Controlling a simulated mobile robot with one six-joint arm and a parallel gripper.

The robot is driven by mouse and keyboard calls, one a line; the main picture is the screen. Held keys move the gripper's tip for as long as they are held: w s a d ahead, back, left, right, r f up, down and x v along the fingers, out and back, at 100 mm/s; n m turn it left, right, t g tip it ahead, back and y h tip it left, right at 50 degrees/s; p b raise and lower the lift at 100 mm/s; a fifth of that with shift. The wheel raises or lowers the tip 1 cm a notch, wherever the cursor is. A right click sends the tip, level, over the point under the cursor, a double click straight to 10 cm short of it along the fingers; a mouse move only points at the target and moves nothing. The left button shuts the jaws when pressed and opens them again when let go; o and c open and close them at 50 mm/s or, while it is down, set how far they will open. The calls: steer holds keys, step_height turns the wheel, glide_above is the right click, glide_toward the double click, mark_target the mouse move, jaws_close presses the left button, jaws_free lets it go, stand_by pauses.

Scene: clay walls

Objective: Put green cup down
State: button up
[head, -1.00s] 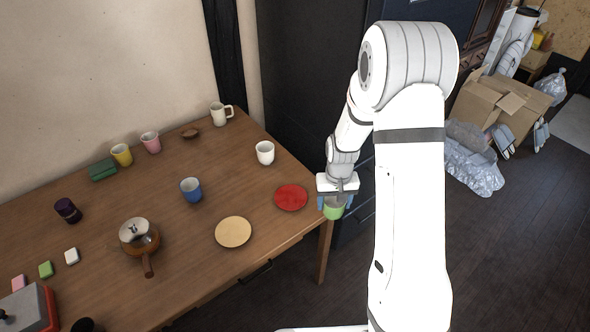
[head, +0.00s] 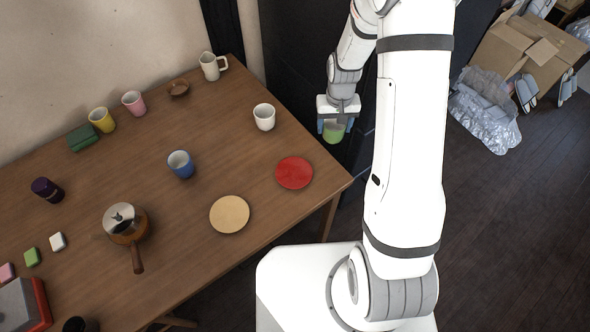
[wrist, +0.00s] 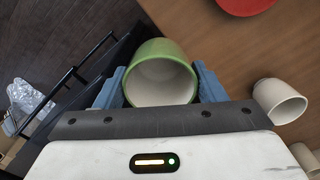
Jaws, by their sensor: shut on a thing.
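The green cup (head: 334,132) is held between the blue fingers of my gripper (head: 336,126), beyond the right edge of the wooden table (head: 200,265). In the wrist view the green cup (wrist: 160,76) sits between the two blue fingers (wrist: 160,88), its pale inside showing. My gripper is shut on it. The cup is in the air beside the table, near the dark cabinet.
A red plate (head: 294,173) lies near the table's right corner, with a white cup (head: 264,117) behind it. A tan plate (head: 229,214), a blue cup (head: 181,164) and a lidded pot (head: 126,222) stand farther left. Bare wood lies between them.

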steer(key=s+a+r+n+b, duration=0.3)
steer(key=a, duration=0.4)
steer(key=n+b, duration=0.3)
steer(key=n, duration=0.1)
glide_above(294, 172)
step_height(294, 172, down, 6)
steer(key=shift+f, duration=0.15)
steer(key=o, duration=1)
steer(key=shift+b, duration=0.3)
steer(key=shift+o, duration=0.2)
